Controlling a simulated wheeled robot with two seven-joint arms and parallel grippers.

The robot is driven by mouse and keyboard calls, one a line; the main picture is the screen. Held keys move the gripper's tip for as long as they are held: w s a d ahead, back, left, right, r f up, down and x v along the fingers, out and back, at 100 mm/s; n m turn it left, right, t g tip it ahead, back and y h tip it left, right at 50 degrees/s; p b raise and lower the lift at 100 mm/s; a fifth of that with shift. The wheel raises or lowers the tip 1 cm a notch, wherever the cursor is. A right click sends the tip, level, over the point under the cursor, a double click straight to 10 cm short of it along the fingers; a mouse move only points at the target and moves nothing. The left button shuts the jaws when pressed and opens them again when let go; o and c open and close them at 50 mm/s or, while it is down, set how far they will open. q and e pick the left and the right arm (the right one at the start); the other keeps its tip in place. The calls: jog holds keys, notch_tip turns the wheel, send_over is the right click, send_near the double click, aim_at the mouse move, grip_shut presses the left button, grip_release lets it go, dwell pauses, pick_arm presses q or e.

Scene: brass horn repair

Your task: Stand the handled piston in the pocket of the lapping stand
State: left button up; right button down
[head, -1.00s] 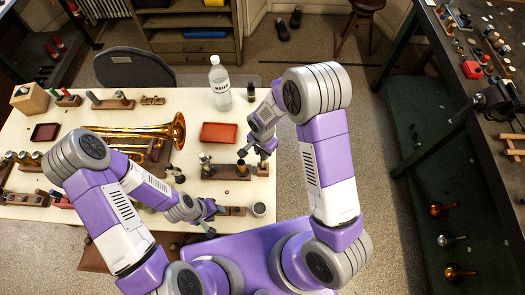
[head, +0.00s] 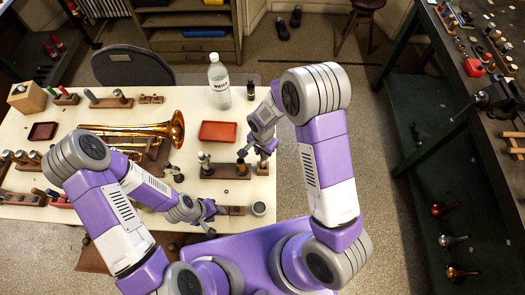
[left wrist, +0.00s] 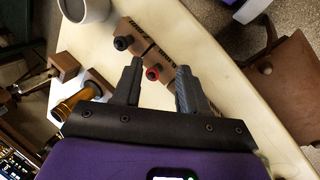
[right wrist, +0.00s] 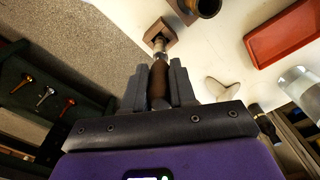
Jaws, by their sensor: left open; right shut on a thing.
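My right gripper (right wrist: 158,88) is shut on the brown handle of the handled piston (right wrist: 157,70). The piston's metal end points away from the gripper, over or at a small wooden block (right wrist: 164,34), which looks like the lapping stand. I cannot tell whether the end is inside its pocket. In the head view my right gripper (head: 258,157) is above the right end of the wooden stand (head: 263,169) and largely hides the piston. My left gripper (left wrist: 160,68) is open and empty. It hovers near the front table edge, over a lettered wooden block (left wrist: 148,47) with black and red knobs.
A red tray (head: 218,132), water bottle (head: 219,82) and small dark bottle (head: 251,91) stand behind. A brass horn (head: 150,132) lies to the left. A grey cup (head: 259,209) is near the front edge.

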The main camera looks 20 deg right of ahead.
pick_arm(q)
jog(key=shift+f+b, duration=1.2)
jog(key=shift+f, duration=0.15)
pick_arm(e)
jog(key=shift+f, duration=1.45)
pick_arm(q)
jog(key=shift+f, duration=0.1)
pick_arm(e)
jog(key=shift+f, duration=0.15)
jog(key=c, duration=0.8)
grip_release()
jog(key=shift+c, duration=0.2)
pick_arm(q)
jog(key=shift+r, duration=0.35)
pick_arm(e)
notch_tip(320, 180, up, 8)
jog(key=shift+f, duration=0.1)
